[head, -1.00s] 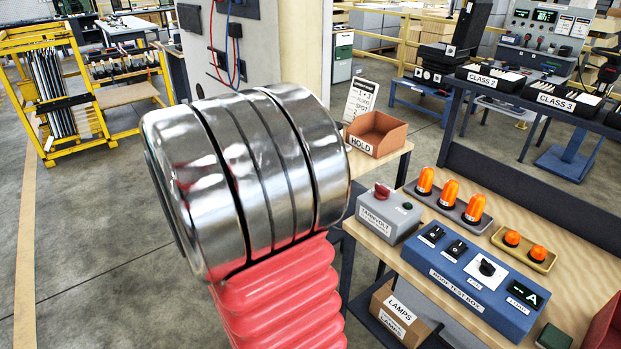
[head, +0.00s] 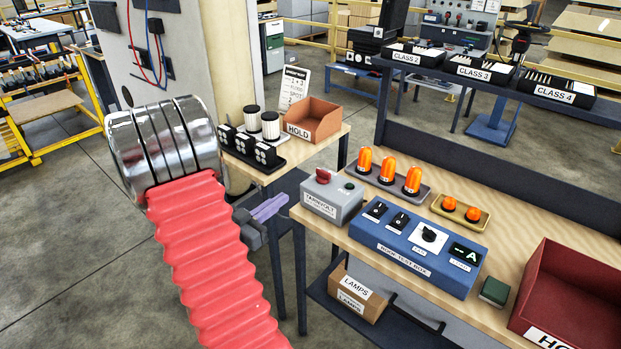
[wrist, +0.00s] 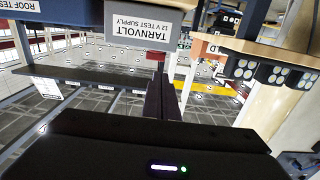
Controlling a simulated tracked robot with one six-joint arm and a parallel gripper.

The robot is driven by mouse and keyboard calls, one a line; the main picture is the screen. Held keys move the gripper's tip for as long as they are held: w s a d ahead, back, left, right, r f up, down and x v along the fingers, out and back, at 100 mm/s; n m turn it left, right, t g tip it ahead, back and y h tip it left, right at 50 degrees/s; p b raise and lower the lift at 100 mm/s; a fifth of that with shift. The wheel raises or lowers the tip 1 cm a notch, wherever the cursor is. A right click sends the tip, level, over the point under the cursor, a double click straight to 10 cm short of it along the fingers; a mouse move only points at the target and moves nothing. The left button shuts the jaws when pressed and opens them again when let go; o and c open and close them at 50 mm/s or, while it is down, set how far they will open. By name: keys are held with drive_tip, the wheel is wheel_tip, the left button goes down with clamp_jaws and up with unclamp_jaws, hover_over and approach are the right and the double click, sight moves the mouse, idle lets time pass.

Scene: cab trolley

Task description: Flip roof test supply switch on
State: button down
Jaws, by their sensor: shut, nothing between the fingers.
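The grey Tarnvolt 12 V test supply box (head: 335,201) stands at the left end of the wooden bench. It has a red switch (head: 323,175) and a small dark green round part (head: 349,185) on top. I cannot tell the switch's position. My gripper (head: 284,200) is shut and empty, left of the box and beside the bench edge, apart from the box in the head view. In the wrist view the box (wrist: 152,28) is ahead, with the red switch (wrist: 157,56) just beyond my closed fingertips (wrist: 160,78); contact cannot be told.
The blue roof test box (head: 415,250) is right of the supply. Orange beacons (head: 388,172) stand behind it. A side table holds lamp units (head: 246,146) and an orange-brown HOLD bin (head: 313,120). A dark red bin (head: 575,295) is at the bench's right. A dark shelf rail runs behind.

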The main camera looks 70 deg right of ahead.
sight(319, 173)
drive_tip(key=x, duration=1.4)
